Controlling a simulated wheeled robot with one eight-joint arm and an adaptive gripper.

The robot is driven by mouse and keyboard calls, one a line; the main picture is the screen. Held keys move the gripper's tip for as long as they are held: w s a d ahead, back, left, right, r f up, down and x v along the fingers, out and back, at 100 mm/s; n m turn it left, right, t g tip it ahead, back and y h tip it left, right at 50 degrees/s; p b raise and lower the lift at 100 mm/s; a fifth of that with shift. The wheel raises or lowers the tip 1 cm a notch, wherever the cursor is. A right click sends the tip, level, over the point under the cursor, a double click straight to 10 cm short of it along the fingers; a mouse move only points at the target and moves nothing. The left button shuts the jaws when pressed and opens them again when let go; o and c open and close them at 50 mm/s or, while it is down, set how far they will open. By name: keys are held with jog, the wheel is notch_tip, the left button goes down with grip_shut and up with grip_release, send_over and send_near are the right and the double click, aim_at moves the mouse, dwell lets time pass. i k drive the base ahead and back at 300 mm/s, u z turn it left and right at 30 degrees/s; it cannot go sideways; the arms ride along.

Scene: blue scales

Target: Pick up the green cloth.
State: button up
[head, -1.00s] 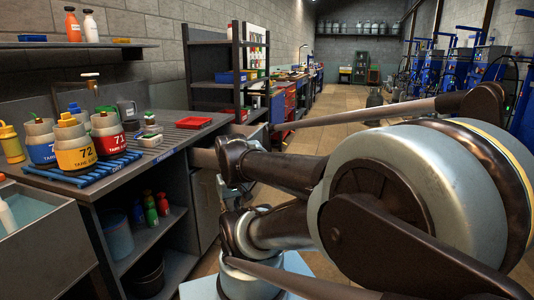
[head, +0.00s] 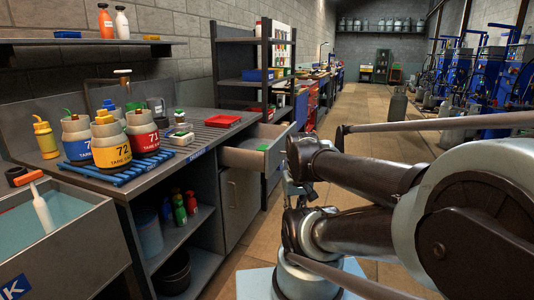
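I cannot make out a green cloth for certain. A small green patch (head: 263,148) shows at the open drawer (head: 250,158) under the bench, too small to name. My arm fills the right side of the head view, and its dark wrist end is just right of the drawer. A small part of what looks like my gripper (head: 291,190) shows below that end, mostly hidden by the arm. Its fingers cannot be made out.
The bench (head: 205,150) holds numbered containers on a blue rack (head: 120,170), a yellow bottle (head: 45,138) and a red tray (head: 222,121). A sink (head: 60,250) is at front left. Spray bottles (head: 179,210) stand on the shelf below.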

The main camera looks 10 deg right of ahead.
aim_at(263, 148)
jog(key=z, duration=0.05)
jog(key=i, duration=1)
jog(key=u, duration=0.1)
